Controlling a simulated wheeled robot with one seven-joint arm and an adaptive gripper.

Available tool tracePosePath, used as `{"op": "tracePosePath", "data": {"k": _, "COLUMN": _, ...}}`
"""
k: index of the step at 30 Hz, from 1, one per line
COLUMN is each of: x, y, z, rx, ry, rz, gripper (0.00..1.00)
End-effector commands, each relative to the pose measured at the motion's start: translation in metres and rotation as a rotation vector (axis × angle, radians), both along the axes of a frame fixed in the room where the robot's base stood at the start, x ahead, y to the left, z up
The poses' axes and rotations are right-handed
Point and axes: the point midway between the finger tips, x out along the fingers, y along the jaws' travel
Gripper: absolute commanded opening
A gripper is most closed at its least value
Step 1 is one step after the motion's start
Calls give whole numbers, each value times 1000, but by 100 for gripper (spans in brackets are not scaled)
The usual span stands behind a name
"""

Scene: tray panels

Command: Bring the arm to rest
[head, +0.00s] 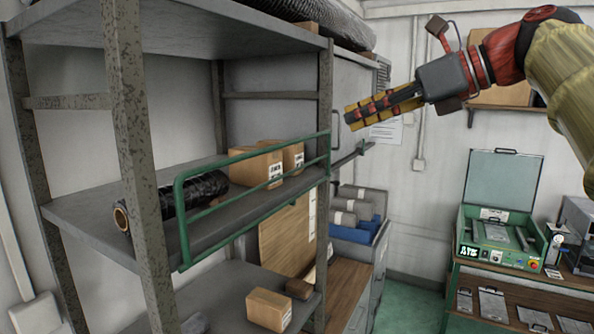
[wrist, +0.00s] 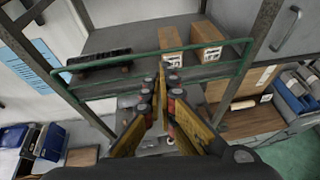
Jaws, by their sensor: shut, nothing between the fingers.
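My gripper (head: 352,117) is at the upper middle of the head view, with my arm reaching in from the right. Its yellow and black fingers point left, towards the shelf rack. In the wrist view the fingers (wrist: 161,75) come together at their tips, and nothing shows between them. The gripper is shut and empty. It appears to be in the air in front of the rack's green rail (head: 250,185), which also crosses the wrist view beyond the fingertips. I cannot tell the exact gap to the rail.
The grey rack's middle shelf (head: 85,212) holds cardboard boxes (head: 255,168) and a black roll (head: 190,192). Another box (head: 268,309) is on the lower shelf. A green case (head: 502,235) stands open on the bench at right. Green floor (head: 410,285) is clear between rack and bench.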

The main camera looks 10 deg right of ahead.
Motion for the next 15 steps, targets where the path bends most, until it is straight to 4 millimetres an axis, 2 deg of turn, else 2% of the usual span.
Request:
{"op": "tracePosePath", "data": {"k": 1, "x": 13, "y": -3, "z": 15, "rx": 65, "ry": -27, "rz": -53, "gripper": 0}}
{"op": "tracePosePath", "data": {"k": 5, "x": 59, "y": -24, "z": 52, "rx": 353, "ry": -72, "rz": -222, "gripper": 0}}
{"op": "tracePosePath", "data": {"k": 9, "x": 95, "y": -70, "z": 81, "rx": 732, "ry": -86, "rz": -412, "gripper": 0}}
{"op": "tracePosePath", "data": {"k": 12, "x": 108, "y": -111, "z": 88, "rx": 1015, "ry": -78, "rz": -547, "gripper": 0}}
{"op": "tracePosePath", "data": {"k": 15, "x": 112, "y": -155, "z": 73, "rx": 1306, "ry": -47, "rz": -688, "gripper": 0}}
